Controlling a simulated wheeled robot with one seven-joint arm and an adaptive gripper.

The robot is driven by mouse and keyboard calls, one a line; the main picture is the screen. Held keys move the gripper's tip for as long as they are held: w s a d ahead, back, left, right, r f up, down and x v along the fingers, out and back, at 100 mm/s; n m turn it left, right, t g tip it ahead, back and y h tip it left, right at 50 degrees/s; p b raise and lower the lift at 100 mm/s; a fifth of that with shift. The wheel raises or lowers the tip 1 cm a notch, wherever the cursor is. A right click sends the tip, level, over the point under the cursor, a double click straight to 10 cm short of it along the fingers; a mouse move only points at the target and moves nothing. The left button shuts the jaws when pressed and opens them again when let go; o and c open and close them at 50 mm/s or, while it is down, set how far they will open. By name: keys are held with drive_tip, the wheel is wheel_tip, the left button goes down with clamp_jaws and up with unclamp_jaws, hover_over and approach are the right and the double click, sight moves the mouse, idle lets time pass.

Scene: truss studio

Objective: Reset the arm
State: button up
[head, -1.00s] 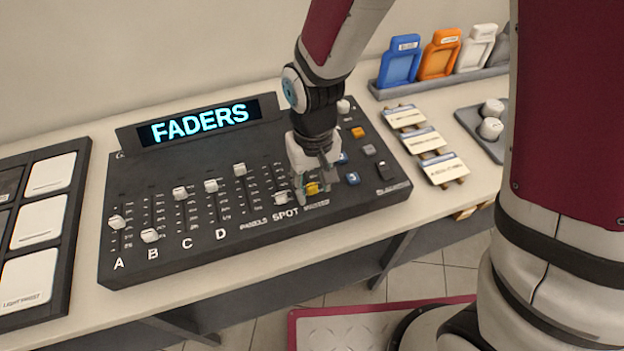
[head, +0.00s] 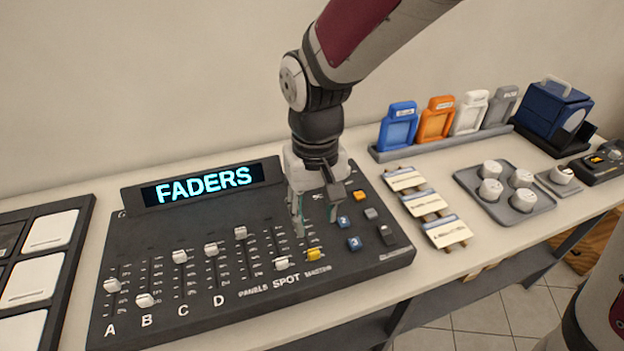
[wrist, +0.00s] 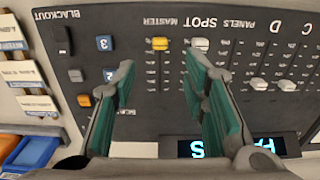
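My gripper (head: 316,212) hangs above the right half of the black fader console (head: 190,315), pointing down. Its green-padded fingers are apart and nothing is between them. In the wrist view the open fingers (wrist: 160,85) also show, with the console face beyond them. The yellow master fader cap (head: 314,254) and the white spot fader cap (head: 282,263) sit low in their slots, in front of the gripper and apart from it. The display (head: 205,184) reads FADERS.
Blue buttons (head: 353,243) and a black blackout switch (head: 387,235) lie right of the gripper. Further right are labelled cards (head: 425,205), a grey tray (head: 505,205) with white cups, coloured frames (head: 435,120) in a rack and a blue case (head: 553,112). A panel of white pads (head: 40,285) is at left.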

drive_tip(key=shift+r, duration=0.5)
drive_tip(key=s+d+r+m+t, duration=0.1)
drive_tip(key=s+d+r+t, duration=0.1)
drive_tip(key=s+d+r, duration=0.4)
drive_tip(key=s+d+r+m+t, duration=0.2)
drive_tip(key=s+d+r, duration=0.4)
drive_tip(key=d, duration=0.5)
drive_tip(key=shift+r+t, duration=0.5)
drive_tip(key=shift+r, duration=0.1)
drive_tip(key=shift+w+a, duration=0.1)
drive_tip(key=shift+a, duration=0.05)
idle(0.4)
